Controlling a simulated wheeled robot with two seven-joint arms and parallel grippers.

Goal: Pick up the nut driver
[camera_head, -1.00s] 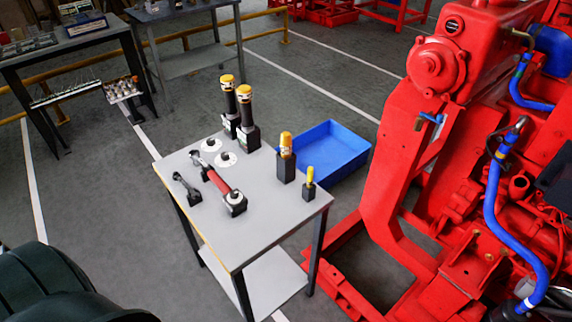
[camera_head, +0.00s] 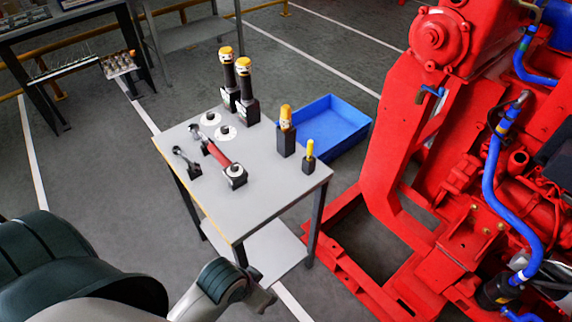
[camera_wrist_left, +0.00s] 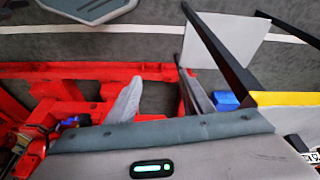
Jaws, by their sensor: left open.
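A small tool with a yellow handle (camera_head: 310,148) stands upright in a black holder (camera_head: 308,164) near the right corner of the grey table (camera_head: 262,208). A thicker tool with an orange-yellow top (camera_head: 286,116) stands in a taller black block (camera_head: 286,140) beside it. I cannot tell for sure which one is the nut driver. My left arm reaches in low, in front of the table, below its top. My left gripper (camera_wrist_left: 160,88) is open and empty in the left wrist view, with red frame and floor behind it. Neither tool shows there. My right gripper is out of view.
Two tall yellow-topped tools (camera_head: 236,80), a red-handled tool (camera_head: 218,158) and a dark wrench (camera_head: 186,160) are on the table. A blue bin (camera_head: 345,120) lies behind it. The large red engine (camera_head: 470,150) stands at right, its frame close to the table's right leg.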

